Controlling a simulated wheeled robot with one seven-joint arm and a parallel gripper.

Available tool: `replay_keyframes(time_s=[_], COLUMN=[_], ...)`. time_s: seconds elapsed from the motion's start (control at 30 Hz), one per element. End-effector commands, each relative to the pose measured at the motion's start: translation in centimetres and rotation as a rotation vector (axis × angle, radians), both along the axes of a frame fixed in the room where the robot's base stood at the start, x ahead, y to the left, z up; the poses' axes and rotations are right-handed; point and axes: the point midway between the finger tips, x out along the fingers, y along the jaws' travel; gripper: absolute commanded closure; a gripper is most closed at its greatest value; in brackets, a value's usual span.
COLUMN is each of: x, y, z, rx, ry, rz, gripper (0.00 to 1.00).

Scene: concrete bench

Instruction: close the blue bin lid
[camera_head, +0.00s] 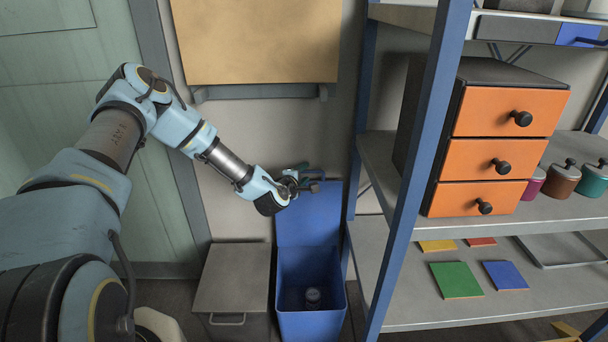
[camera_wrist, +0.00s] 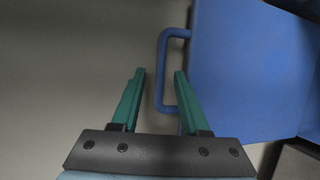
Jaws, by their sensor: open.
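My gripper (camera_wrist: 158,80) is open, with green fingers. The right finger appears to overlap the handle loop and the left finger is on its other side. In the head view my gripper (camera_head: 307,178) is at the lid's top edge; its fingers are partly hidden.
A grey bin (camera_head: 232,275) with a closed lid stands left of the blue bin. A blue-framed shelf (camera_head: 409,180) rises close on the right, with an orange drawer unit (camera_head: 503,137), pots and coloured tiles. A board (camera_head: 256,40) hangs on the wall above.

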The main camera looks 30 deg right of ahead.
Motion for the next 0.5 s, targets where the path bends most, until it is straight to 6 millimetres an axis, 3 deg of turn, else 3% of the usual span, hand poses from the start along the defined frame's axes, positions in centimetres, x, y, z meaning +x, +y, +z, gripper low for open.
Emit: replay_keyframes(time_s=[0.13, 0.5], x=[-0.03, -0.04], y=[0.01, 0.04], z=[-0.01, -0.01], rx=[0.0, 0.0], ry=[0.0, 0.0], rz=[0.0, 0.0], gripper=[0.55, 0.97])
